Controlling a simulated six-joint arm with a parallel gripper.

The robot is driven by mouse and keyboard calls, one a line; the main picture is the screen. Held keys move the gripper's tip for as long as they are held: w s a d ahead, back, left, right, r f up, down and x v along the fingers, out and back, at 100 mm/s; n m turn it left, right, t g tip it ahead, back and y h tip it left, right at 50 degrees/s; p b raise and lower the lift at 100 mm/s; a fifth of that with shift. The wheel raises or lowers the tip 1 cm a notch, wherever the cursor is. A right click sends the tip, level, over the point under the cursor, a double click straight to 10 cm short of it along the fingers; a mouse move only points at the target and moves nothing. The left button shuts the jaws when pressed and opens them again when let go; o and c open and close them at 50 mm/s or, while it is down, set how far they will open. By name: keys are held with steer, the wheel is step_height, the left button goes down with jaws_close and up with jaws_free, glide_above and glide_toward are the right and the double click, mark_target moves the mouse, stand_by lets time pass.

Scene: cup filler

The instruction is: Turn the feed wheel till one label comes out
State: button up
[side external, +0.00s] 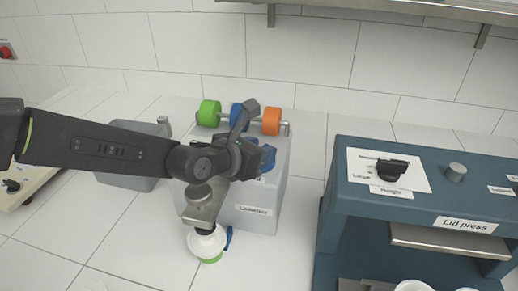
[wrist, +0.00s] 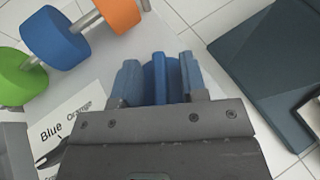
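The grey labeller (side external: 252,216) stands in the middle of the side view, with a green roll (side external: 209,113), a blue roll (side external: 238,116) and an orange roll (side external: 271,121) on its spindle. My gripper (wrist: 160,75) points down at the labeller. In the wrist view its two blue fingers stand on either side of a darker blue wheel (wrist: 159,73), which looks like the feed wheel. I cannot tell whether both fingers press on it. In the side view my gripper (side external: 262,158) hides most of this wheel. No label is clearly seen coming out.
A white round thing (side external: 207,243) with a green edge stands in front of the labeller, partly under my arm. The blue-grey lid press (side external: 400,205) is at the right. A grey box (side external: 128,178) is at the left. The tiles between labeller and press are clear.

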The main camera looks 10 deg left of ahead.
steer(key=v, duration=0.3)
steer(key=shift+r, duration=0.15)
step_height(320, 180, up, 5)
steer(key=shift+f, duration=0.1)
steer(key=shift+r, duration=1.05)
